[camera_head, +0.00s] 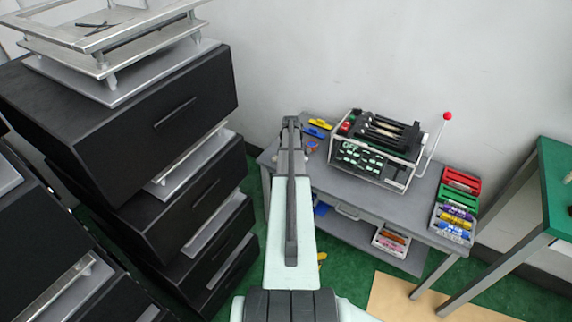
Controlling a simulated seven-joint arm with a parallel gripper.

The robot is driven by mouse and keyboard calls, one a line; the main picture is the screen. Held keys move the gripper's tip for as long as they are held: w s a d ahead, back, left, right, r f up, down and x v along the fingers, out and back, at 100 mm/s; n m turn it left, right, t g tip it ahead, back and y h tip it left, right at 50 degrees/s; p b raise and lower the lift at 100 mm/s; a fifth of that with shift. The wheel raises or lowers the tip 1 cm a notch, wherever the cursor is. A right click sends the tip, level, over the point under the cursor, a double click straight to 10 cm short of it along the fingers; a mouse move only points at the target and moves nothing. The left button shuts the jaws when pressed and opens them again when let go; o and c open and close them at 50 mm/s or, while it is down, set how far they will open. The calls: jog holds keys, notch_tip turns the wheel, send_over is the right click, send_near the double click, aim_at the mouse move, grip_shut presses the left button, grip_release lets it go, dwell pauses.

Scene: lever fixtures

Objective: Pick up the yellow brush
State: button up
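A small yellow item (320,123), which may be the yellow brush, lies at the back left of the grey table (330,185), close to the wall. It is too small to make out clearly. A blue item (316,132) lies just in front of it. My arm rises through the middle of the picture, and its far end is just left of these items. I cannot make out the fingers of my gripper, nor whether they hold anything.
A rack machine (372,150) with a red-knobbed lever (447,116) stands on the table. Coloured trays (455,215) sit at its right end. Black drawer units (130,130) crowd the left. A green-topped table (557,185) stands right. A yellow bit (321,257) shows low beside my arm.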

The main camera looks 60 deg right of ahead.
jog(key=shift+f, duration=0.4)
jog(key=shift+c, duration=0.4)
grip_shut()
